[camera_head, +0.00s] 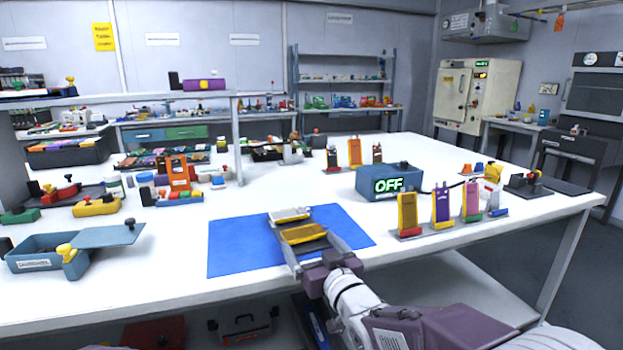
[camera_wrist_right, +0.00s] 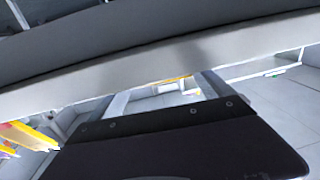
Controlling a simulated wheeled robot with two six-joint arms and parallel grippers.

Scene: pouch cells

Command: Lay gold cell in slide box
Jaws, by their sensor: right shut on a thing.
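The gold cell (camera_head: 303,234) is a flat gold pouch held level between the two fingers of my right gripper (camera_head: 307,239), over the blue mat (camera_head: 235,252). I cannot tell how high it is above the mat. In the right wrist view the dark gripper body fills the lower part, with only a thin yellow strip (camera_wrist_right: 172,81) beyond it. The slide box is a blue-grey box (camera_head: 38,264) with a white label at the table's left front. Its flat lid (camera_head: 108,236) with a dark knob sticks out to the right. My left gripper is not in view.
A blue box reading OFF (camera_head: 388,184) and upright cells in stands (camera_head: 441,207) are to the right. Between mat and slide box the white table (camera_head: 175,245) is clear. A shelf post (camera_head: 237,140) stands behind.

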